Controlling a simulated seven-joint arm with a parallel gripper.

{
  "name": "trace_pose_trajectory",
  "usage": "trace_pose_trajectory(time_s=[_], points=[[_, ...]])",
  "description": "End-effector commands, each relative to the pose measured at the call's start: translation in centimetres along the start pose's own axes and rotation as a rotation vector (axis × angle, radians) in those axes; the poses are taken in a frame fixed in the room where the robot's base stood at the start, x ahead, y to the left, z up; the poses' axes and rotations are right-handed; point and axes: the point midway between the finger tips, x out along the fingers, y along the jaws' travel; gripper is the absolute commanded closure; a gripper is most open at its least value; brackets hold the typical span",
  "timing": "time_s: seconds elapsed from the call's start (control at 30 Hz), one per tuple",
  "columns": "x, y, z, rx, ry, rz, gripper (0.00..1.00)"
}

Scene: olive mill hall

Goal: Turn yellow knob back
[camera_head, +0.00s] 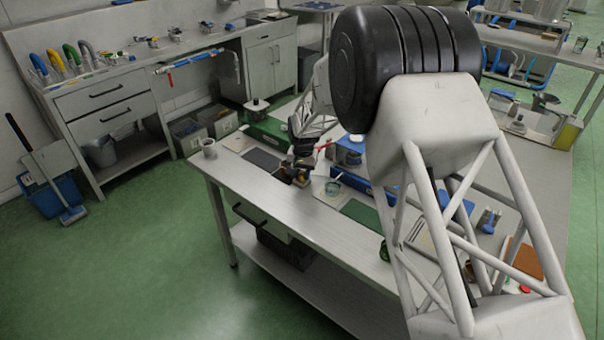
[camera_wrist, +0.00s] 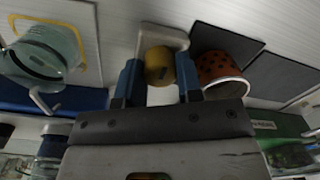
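The yellow knob (camera_wrist: 159,64) shows in the wrist view, on a pale rounded plate (camera_wrist: 163,32). My gripper (camera_wrist: 160,72) has its two blue fingers on either side of the knob. The knob fills the gap between the fingertips, with no clear space on either side. In the head view my gripper (camera_head: 302,176) is low at the workbench top, and the knob is too small and covered to make out well.
Close beside the fingers in the wrist view are an orange cup with dark spots (camera_wrist: 219,75) and a clear glass jar (camera_wrist: 45,55). The workbench (camera_head: 268,195) also bears a grey mug (camera_head: 209,148) and a green mat (camera_head: 362,214). The bench's front left is bare.

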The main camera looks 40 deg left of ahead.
Motion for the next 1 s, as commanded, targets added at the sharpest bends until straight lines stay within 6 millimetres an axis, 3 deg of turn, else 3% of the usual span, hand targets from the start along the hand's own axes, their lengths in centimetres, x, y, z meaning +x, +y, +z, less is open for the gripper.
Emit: trace_pose_trajectory(time_s=[0.03, 0.17, 0.57, 1.0], points=[[-0.1, 0.0, -0.1, 0.000, 0.001, -0.001, 0.61], [-0.1, 0.0, 0.0, 0.000, 0.001, 0.000, 0.41], [-0.4, 0.0, 0.0, 0.000, 0.001, 0.000, 0.41], [-5.0, 0.0, 0.0, 0.000, 0.001, 0.000, 0.41]])
